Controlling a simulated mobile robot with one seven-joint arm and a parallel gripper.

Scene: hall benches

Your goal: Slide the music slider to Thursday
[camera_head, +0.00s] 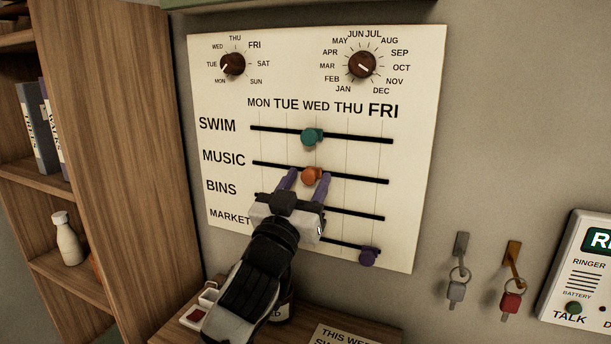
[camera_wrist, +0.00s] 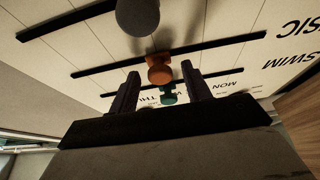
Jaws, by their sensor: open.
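The orange music slider knob (camera_head: 312,175) sits on the MUSIC track of the white wall board (camera_head: 425,140), about at the WED line. The THU line is to its right. My gripper (camera_head: 306,178) reaches up to the board, with its two purple fingers spread apart on either side of the knob. In the wrist view the orange knob (camera_wrist: 160,70) shows between the open fingertips (camera_wrist: 161,77), with gaps on both sides. I cannot tell whether the fingers reach around it in depth.
The teal swim knob (camera_head: 311,137) sits just above at WED. A purple market knob (camera_head: 368,257) is low at FRI. A grey knob (camera_wrist: 137,17) is close in the wrist view. Two dials top the board; keys (camera_head: 457,289) hang right, a wooden shelf (camera_head: 120,120) stands left.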

